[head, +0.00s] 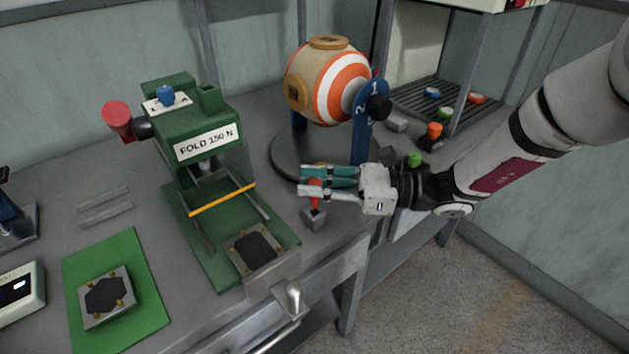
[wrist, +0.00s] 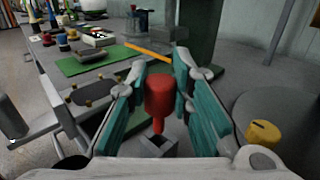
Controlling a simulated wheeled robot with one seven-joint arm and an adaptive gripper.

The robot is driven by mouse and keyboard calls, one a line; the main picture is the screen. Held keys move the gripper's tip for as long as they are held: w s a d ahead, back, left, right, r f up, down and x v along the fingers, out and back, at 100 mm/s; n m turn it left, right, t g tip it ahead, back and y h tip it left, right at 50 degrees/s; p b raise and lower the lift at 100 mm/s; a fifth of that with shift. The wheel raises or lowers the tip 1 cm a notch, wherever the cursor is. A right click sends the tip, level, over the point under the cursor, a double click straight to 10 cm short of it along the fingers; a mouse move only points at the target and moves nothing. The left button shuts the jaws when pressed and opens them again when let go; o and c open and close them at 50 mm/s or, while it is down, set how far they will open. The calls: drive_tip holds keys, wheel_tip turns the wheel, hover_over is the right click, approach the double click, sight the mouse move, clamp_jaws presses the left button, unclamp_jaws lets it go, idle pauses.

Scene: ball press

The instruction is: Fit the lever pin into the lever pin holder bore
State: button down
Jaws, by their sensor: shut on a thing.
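The lever pin is red, with a thick head and a thin stem; it is in the wrist view (wrist: 158,95) and the head view (head: 315,183). My gripper (head: 303,180) is shut on its head between teal finger pads. The pin is roughly upright, stem down. A small grey block with a dark opening in its top, apparently the lever pin holder (head: 314,221), stands on the bench below the pin. It also shows in the wrist view (wrist: 158,149). The stem's lower end is at or just above the block's top; I cannot tell whether it enters the bore.
A green press (head: 195,130) with a red knob (head: 117,117) stands left of my gripper. Behind my gripper, a striped orange and white ball (head: 340,90) sits on a dark round base (head: 285,160). The bench's front edge is close to the holder.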

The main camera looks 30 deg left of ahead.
sight(315, 206)
drive_tip(key=shift+f+b, duration=1.1)
drive_tip(key=shift+f, duration=1.25)
drive_tip(key=c, duration=1.3)
unclamp_jaws()
drive_tip(key=shift+c, duration=0.2)
drive_tip(key=v, duration=1.2)
drive_tip(key=shift+r, duration=0.1)
